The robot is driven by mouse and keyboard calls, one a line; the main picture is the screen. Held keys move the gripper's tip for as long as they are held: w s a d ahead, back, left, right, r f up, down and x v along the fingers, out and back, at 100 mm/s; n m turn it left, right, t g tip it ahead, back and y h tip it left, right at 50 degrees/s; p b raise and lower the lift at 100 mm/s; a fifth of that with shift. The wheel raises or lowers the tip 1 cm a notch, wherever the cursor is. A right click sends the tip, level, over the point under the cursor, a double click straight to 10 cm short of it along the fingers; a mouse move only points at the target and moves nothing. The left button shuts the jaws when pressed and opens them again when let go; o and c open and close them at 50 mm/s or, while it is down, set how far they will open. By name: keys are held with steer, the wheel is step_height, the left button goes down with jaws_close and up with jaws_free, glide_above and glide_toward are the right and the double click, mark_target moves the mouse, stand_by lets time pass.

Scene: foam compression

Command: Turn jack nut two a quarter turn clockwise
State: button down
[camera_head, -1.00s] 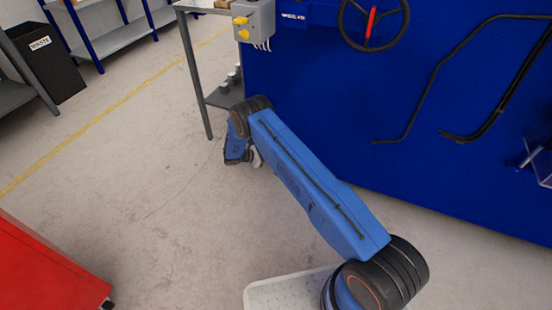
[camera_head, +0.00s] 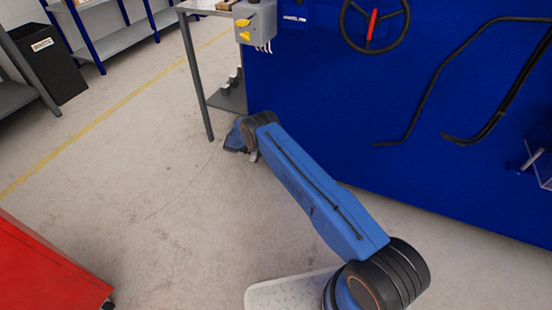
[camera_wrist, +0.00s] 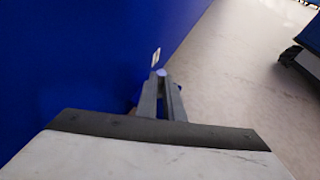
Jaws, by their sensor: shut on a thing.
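In the wrist view, my gripper (camera_wrist: 162,82) has its two grey fingers close together beside the lower part of the blue machine panel (camera_wrist: 75,65). A small pale, bluish round end (camera_wrist: 161,73) shows between the fingertips, and the fingers are shut on it. It appears to be a jack nut, but its number cannot be read. In the head view, only a little of my gripper (camera_head: 252,157) shows below my wrist; the nut is hidden there.
A grey metal table (camera_head: 192,75) with a lower shelf stands close to my wrist. A red cabinet (camera_head: 45,270) stands at lower left. The floor (camera_head: 150,200) between is clear.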

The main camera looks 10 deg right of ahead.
steer(key=c, duration=1.9)
jaws_free()
steer(key=v, duration=1.7)
steer(key=shift+a, duration=0.2)
steer(key=shift+w, duration=0.1)
